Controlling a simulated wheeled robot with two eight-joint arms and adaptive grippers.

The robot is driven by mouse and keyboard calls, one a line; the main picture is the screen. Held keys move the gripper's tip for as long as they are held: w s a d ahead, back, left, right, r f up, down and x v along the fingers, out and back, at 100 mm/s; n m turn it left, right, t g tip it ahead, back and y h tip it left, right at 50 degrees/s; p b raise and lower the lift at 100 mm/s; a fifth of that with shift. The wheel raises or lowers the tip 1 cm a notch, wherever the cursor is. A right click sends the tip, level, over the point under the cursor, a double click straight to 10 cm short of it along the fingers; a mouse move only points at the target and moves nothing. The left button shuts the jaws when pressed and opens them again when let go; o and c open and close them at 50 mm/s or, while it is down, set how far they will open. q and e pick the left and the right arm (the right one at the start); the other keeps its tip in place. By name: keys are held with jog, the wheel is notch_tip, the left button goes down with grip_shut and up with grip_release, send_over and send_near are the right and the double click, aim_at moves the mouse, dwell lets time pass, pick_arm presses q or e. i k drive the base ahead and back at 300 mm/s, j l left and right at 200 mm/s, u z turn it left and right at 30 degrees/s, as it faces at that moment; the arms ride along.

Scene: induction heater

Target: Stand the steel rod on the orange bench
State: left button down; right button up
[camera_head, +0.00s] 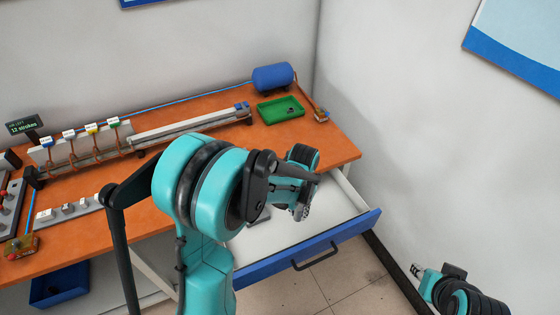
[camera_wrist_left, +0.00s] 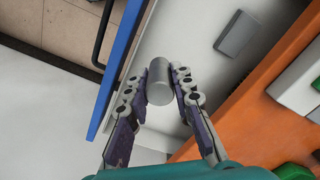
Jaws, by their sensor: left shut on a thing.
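In the left wrist view a short grey steel rod (camera_wrist_left: 156,82) sits between the fingers of my left gripper (camera_wrist_left: 160,88), which is shut on it. The rod is over the open drawer's white inside. In the head view my left gripper (camera_head: 303,208) is above the drawer, in front of the orange bench (camera_head: 205,108); I cannot make out the rod there. The bench's orange edge (camera_wrist_left: 246,114) also shows in the wrist view. My right gripper (camera_head: 418,271) is low at the right, away from the bench; its opening is unclear.
The drawer (camera_head: 325,243) is pulled out, with a grey block (camera_wrist_left: 237,34) in it. On the bench stand a green tray (camera_head: 268,113), a blue cylinder (camera_head: 273,77), a long rail (camera_head: 185,125) and a row of labelled stations (camera_head: 85,145). The bench's right front corner is bare.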

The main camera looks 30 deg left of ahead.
aim_at(289, 148)
jog(key=i+l+u, duration=0.1)
jog(key=u, duration=1.05)
jog(key=i+l, duration=0.2)
jog(key=l, duration=0.15)
jog(key=i+l, duration=0.15)
jog(key=l, duration=0.25)
jog(key=i+l, duration=0.2)
jog(key=l, duration=0.15)
jog(key=i+l, duration=0.15)
jog(key=l, duration=0.25)
